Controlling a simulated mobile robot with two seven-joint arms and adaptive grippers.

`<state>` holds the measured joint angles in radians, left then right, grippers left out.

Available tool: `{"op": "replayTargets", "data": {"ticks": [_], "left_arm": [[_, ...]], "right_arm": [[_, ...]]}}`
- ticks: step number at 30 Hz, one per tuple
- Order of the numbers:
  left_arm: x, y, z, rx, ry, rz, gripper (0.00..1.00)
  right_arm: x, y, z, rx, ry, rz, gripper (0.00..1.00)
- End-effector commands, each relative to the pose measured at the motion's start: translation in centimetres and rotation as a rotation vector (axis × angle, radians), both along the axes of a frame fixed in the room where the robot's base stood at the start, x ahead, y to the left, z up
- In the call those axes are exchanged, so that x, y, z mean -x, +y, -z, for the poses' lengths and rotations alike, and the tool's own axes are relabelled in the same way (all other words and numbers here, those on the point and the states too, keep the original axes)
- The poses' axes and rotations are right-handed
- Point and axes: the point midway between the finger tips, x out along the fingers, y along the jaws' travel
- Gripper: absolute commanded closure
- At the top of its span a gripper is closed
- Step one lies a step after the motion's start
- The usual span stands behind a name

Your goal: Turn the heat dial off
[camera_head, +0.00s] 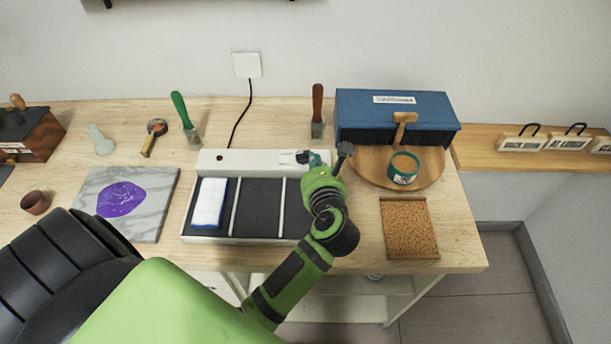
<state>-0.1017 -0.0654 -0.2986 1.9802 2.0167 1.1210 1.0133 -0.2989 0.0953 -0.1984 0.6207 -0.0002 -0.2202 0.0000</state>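The white heating unit (255,162) with a dark, divided top stands on the table and has a cord to the wall. A small teal and dark part, seemingly the heat dial (303,157), sits beside a printed label at the right end of its back strip. Its setting is too small to read. My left arm reaches in from the lower left, and its gripper (343,151) is over the unit's right end, close beside the dial. The wrist hides part of that end. I cannot tell whether the fingers are open or touch the dial. My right gripper is not in view.
A blue-white block (209,203) lies on the unit's left section. To the right are a round board (432,170) with a teal tin (404,168), a blue box (395,113) and a cork-like mat (409,228). A marble slab (151,224) with purple wax lies left.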

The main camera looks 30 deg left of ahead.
Motion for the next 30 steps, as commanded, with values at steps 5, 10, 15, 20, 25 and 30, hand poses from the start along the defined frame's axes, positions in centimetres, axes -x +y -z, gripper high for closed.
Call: {"op": "replayTargets", "data": {"ticks": [5, 10, 15, 20, 25, 30], "left_arm": [[-0.6, 0.4, 0.1, 0.001, 0.0, 0.012, 1.0], [-1.0, 0.5, 0.0, 0.001, 0.0, 0.016, 1.0], [-1.1, 0.5, -0.1, -0.003, -0.002, 0.017, 1.0], [-1.2, 0.6, -0.1, -0.004, -0.003, 0.018, 1.0], [-1.2, 0.6, -0.2, -0.004, -0.004, 0.018, 1.0], [-1.2, 0.6, -0.2, -0.004, -0.005, 0.017, 1.0]], "right_arm": [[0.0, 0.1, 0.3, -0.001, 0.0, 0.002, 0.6], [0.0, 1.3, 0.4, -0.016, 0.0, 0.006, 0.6], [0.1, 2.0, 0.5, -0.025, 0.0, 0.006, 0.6], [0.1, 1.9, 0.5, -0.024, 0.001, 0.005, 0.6], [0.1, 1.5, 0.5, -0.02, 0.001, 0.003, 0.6], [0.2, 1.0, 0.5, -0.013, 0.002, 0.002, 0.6]]}}
